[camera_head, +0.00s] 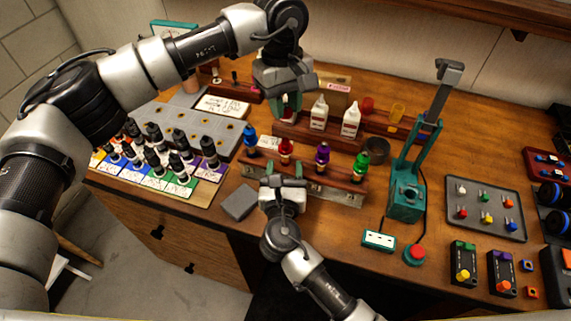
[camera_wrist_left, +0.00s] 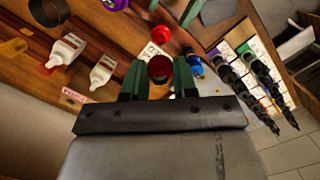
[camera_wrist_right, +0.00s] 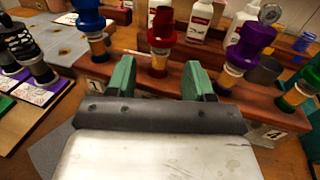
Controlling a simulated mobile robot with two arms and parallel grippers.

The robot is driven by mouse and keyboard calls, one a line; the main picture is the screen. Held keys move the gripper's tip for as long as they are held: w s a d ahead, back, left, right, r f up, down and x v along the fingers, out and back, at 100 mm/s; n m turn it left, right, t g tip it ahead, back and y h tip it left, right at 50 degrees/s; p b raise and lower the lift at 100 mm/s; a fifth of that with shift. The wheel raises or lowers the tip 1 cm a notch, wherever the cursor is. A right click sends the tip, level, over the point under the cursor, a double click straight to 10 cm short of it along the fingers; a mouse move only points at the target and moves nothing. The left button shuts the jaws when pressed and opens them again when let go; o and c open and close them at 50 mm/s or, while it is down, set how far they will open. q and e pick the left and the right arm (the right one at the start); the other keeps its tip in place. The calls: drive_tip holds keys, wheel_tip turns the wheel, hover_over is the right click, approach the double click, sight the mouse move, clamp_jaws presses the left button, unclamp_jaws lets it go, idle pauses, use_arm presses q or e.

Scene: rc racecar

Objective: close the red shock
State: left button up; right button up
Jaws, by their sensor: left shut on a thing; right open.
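The red shock (camera_head: 286,151) stands upright in the wooden shock stand (camera_head: 318,181), between the blue and purple shocks. It also shows in the right wrist view (camera_wrist_right: 160,30) and, from above, in the left wrist view (camera_wrist_left: 160,35). My left gripper (camera_head: 288,110) is above and behind the stand, shut on a small dark red cap-like piece (camera_wrist_left: 160,70). The piece is apart from the shock. My right gripper (camera_wrist_right: 160,82) is open and empty in front of the stand, facing the red shock. The shock's lower end is hidden in the stand.
Blue (camera_head: 250,138), purple (camera_head: 322,155) and green (camera_head: 361,165) shocks flank the red one. White bottles (camera_head: 319,113) stand behind, with red (camera_head: 367,105) and yellow (camera_head: 397,112) cups. A teal press (camera_head: 406,195) stands right of the stand. A grey block (camera_head: 239,202) lies at left.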

sight(285, 159)
drive_tip(key=shift+w, duration=1.65)
clamp_jaws()
